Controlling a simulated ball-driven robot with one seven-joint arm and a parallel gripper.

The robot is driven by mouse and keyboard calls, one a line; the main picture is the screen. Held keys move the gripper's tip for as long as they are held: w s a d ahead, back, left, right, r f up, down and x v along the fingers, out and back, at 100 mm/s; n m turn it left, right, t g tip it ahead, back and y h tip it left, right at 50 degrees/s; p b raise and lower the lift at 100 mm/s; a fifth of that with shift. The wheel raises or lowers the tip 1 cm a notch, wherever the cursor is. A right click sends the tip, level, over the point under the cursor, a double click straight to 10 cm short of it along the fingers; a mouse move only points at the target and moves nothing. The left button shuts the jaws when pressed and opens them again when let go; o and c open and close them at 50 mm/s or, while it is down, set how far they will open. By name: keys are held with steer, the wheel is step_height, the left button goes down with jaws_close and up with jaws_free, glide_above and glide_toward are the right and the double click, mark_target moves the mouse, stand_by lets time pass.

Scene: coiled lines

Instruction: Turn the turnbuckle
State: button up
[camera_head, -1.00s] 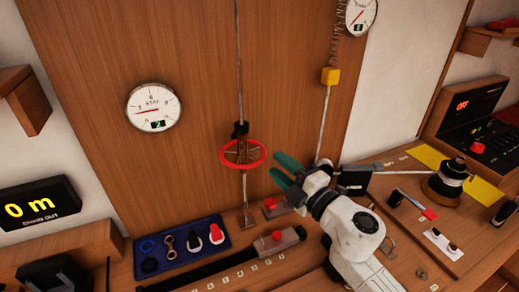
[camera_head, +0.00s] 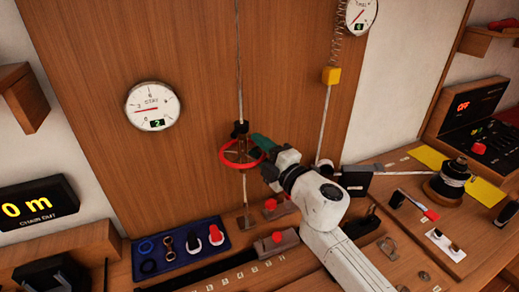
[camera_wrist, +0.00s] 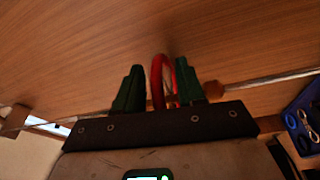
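The turnbuckle has a red ring handwheel (camera_head: 225,162) on a thin vertical stay line (camera_head: 239,70) in front of the wooden panel. My gripper (camera_head: 262,146) is at the right side of the ring, with its green fingertips at the rim. In the wrist view the red ring (camera_wrist: 157,78) stands between the two green fingers of my gripper (camera_wrist: 160,88). A gap shows on each side of the ring, so the fingers look open around it. The stay gauge (camera_head: 153,106) hangs to the left, its needle pointing left.
A blue tray (camera_head: 180,262) with shackles and small fittings lies below left. A red-knobbed lever (camera_head: 277,238) is on the bench below. A yellow block (camera_head: 331,76) hangs on a spring line to the right. A winch (camera_head: 450,180) stands farther right.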

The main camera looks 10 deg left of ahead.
mark_target(255, 159)
steer(key=shift+c, duration=0.4)
jaws_close()
steer(key=shift+s+m+t+h, duration=0.15)
steer(key=shift+m+t+h, duration=0.15)
steer(key=shift+t+h, duration=0.1)
steer(key=s+m+t+h+b, duration=0.1)
steer(key=m+t+h, duration=0.1)
steer(key=h, duration=0.2)
steer(key=s+m+t+h+b, duration=0.1)
steer(key=m+h+b, duration=0.1)
steer(key=m+h, duration=0.1)
steer(key=s+m+t+h+b, duration=0.1)
steer(key=m+t+h+b, duration=0.1)
steer(key=m+h, duration=0.1)
steer(key=shift+f+t+h, duration=0.3)
steer(key=shift+f+h, duration=0.05)
steer(key=shift+h, duration=0.45)
steer(key=shift+s+a+r+m+h+b, duration=0.15)
steer(key=shift+s+m+h+b, duration=0.1)
steer(key=shift+m+h+b, duration=0.9)
steer(key=shift+s+r+m+h+b, duration=0.15)
steer(key=shift+m+h+b, duration=0.4)
steer(key=shift+h, duration=1.1)
